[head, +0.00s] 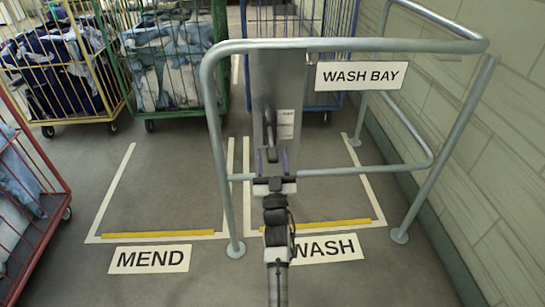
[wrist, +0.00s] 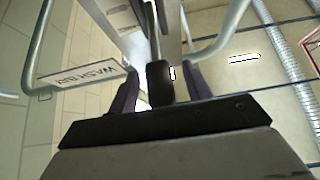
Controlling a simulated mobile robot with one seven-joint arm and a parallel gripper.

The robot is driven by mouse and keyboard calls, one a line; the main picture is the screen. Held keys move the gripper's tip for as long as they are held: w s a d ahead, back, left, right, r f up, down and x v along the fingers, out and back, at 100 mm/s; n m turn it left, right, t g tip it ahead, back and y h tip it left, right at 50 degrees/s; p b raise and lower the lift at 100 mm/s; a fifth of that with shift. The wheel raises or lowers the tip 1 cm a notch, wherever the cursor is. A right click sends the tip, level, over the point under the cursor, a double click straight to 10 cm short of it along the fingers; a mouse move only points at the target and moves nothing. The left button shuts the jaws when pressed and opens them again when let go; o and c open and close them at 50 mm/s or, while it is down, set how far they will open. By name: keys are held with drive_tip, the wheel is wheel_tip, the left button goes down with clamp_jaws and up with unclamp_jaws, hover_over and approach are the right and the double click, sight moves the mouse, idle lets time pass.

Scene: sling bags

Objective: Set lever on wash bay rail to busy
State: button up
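A grey metal plate (head: 290,72) is fixed on the wash bay rail (head: 345,45), left of the WASH BAY sign (head: 360,76). A small label (head: 285,117) on the plate is too small to read. The lever (wrist: 158,80) has a dark grip on a thin shaft that runs up toward the plate in the wrist view. My gripper (head: 271,160) is in front of the plate's lower part. In the wrist view, the fingers of my gripper (wrist: 160,88) stand apart on both sides of the lever's grip, with gaps visible. In the head view my gripper largely hides the grip.
Wheeled cages with cloth bags stand behind: yellow (head: 75,62), green (head: 215,45) and blue (head: 333,20). A red cage (head: 40,190) is at the left. MEND (head: 150,259) and WASH (head: 325,248) floor bays are empty of cages. A block wall (head: 490,150) bounds the right.

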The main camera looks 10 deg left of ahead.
drive_tip(key=shift+r, duration=0.2)
wheel_tip(320, 180, up, 20)
drive_tip(key=p, duration=1.2)
drive_tip(key=shift+f, duration=0.15)
